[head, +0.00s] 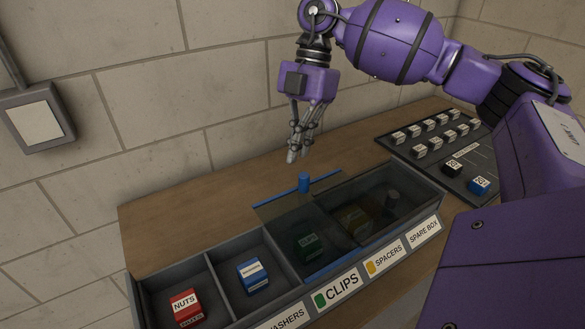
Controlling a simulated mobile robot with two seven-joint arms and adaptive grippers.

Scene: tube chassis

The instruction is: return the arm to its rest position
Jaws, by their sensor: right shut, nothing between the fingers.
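My right arm, purple, comes in from the right and reaches over the bench. Its gripper (297,147) points down, shut and empty, above the wooden top behind the compartment tray (205,260). It is apart from the blue knob (304,182) of a dark see-through lid (300,215) on the tray. My left gripper is not in view.
The tray holds a red nuts box (185,305), a blue box (252,274) and a green box (308,246) under the lid. A dark panel (440,150) with several labelled blocks lies at the right. The bench's back left (190,210) is clear. A brick wall stands behind.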

